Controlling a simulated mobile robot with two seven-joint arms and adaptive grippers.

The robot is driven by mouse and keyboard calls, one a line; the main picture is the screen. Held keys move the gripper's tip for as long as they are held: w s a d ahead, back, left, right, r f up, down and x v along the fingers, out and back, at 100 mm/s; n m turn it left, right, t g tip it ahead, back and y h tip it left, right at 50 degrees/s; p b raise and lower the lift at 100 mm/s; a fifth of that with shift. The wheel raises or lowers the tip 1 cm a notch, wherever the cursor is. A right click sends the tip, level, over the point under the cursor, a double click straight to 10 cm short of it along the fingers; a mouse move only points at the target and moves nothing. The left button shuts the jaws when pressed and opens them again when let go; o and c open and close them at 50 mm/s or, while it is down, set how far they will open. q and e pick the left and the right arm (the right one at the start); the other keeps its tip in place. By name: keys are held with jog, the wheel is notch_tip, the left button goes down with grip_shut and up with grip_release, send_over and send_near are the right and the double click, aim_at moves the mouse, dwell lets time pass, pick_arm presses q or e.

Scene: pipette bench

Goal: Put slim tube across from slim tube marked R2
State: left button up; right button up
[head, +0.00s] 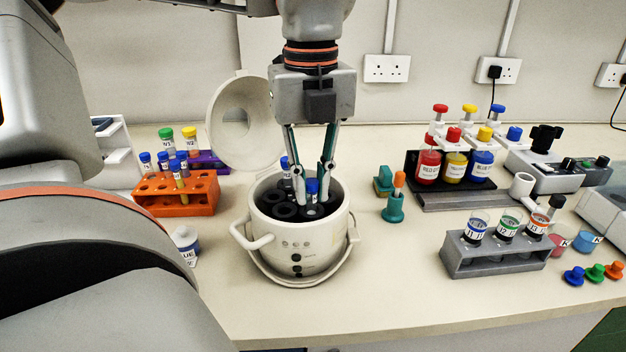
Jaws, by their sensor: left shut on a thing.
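My left gripper (312,196) reaches down from above into the open centrifuge (297,244). It is shut on a slim tube with a blue cap (312,186), low in the bowl at the front right of the rotor. The tube's lower part is hidden. A second slim tube with a blue cap (286,163) and a white label stands at the back of the rotor, partly behind the left finger. I cannot read its label. Dark rotor holes (283,211) show at the front. My right gripper is out of view.
The round lid (241,120) stands open behind the bowl. An orange rack (176,197) and a purple rack (212,164) with capped tubes are at left. A teal stand (393,208), a grey rack (498,256) and bottles are at right. The front bench is clear.

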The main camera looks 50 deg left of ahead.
pick_arm(q)
jog(key=o, duration=0.8)
notch_tip(320, 180, up, 12)
dwell(0.3)
dwell(0.6)
